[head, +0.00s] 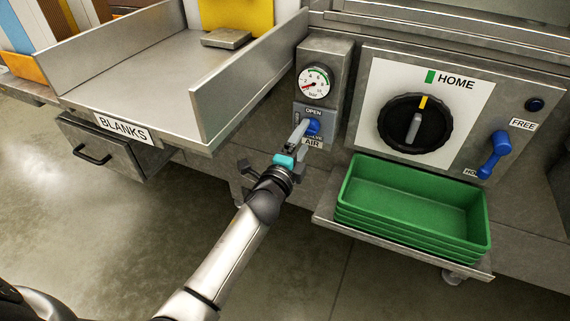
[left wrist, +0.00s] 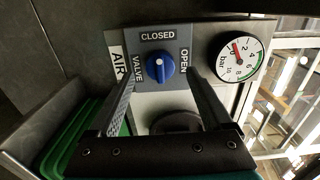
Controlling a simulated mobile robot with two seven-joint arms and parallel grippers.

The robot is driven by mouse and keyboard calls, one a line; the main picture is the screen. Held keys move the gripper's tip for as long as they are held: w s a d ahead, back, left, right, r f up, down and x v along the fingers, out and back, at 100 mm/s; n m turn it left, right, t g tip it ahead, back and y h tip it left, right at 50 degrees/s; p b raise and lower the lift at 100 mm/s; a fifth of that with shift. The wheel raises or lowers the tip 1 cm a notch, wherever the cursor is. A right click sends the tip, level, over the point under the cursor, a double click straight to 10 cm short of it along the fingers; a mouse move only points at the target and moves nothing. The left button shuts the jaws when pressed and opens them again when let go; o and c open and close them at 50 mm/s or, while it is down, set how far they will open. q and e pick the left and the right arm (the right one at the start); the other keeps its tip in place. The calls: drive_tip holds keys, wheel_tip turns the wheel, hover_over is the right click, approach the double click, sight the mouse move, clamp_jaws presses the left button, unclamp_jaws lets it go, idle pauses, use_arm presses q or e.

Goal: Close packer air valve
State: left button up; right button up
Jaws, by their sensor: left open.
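The air valve is a round blue knob (left wrist: 159,68) on a grey plate (left wrist: 185,40) lettered AIR, VALVE, OPEN and CLOSED. In the left wrist view a white line on the knob points up toward CLOSED. My right gripper is not in view.
A BLANKS tray (head: 140,75) stands left. Stacked green bins (head: 412,205) sit on a shelf at right, below a black HOME dial (head: 414,122) and blue lever (head: 495,152).

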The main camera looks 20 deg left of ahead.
use_arm(q)
drive_tip(key=s+p, duration=0.2)
drive_tip(key=s, duration=1)
drive_tip(key=shift+a+p, duration=0.2)
drive_tip(key=shift+p, duration=0.1)
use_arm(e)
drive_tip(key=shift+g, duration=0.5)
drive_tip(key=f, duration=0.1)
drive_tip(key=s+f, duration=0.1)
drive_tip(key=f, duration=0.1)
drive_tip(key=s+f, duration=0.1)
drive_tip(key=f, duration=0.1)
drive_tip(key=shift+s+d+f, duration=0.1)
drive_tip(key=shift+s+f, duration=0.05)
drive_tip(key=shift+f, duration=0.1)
